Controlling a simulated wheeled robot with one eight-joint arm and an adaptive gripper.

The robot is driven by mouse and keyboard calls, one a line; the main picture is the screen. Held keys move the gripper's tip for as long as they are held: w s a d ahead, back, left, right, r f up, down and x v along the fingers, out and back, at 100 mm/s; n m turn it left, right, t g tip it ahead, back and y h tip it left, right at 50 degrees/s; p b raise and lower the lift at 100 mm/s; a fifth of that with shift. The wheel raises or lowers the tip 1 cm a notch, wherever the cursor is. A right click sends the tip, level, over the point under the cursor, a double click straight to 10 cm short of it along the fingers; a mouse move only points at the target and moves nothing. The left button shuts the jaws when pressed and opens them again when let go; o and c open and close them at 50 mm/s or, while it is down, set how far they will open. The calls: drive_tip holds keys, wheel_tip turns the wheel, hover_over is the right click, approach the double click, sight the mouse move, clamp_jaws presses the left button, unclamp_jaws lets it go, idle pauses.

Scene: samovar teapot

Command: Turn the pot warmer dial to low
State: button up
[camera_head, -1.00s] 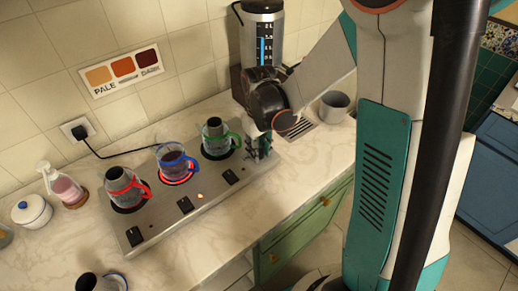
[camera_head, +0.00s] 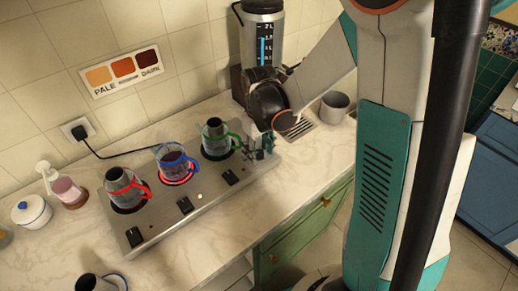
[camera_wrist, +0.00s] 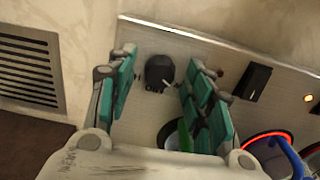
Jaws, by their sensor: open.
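The pot warmer (camera_head: 160,238) is a long metal plate on the counter with three pots on it. A dark round dial (camera_wrist: 159,70) with a small pale pointer mark shows near the end of the plate in the wrist view. My gripper (camera_wrist: 162,88) is open, with one teal finger on each side of the dial. I cannot tell whether either finger touches it. In the head view my gripper (camera_head: 261,146) is over the right end of the warmer and hides the dial. The dial's setting is not readable.
A green-handled pot (camera_head: 214,136) stands just left of my gripper. A blue-handled pot (camera_head: 172,160) sits on a glowing red ring, and a red-handled pot (camera_head: 121,183) is farther left. Black switches (camera_head: 231,177) line the front. A tall urn (camera_head: 263,40) stands behind.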

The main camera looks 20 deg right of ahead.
sight(259, 152)
wheel_tip(259, 152, up, 12)
idle(0.6)
idle(0.4)
drive_tip(key=s+r+m+t, duration=0.2)
drive_tip(key=s+r+t, duration=0.1)
drive_tip(key=s, duration=0.4)
drive_tip(key=s+r+m+t, duration=0.1)
drive_tip(key=s+r+t, duration=0.2)
drive_tip(key=s, duration=0.5)
drive_tip(key=shift+r+m+t, duration=0.2)
drive_tip(key=shift+m+t, duration=0.2)
drive_tip(key=shift+t, duration=0.1)
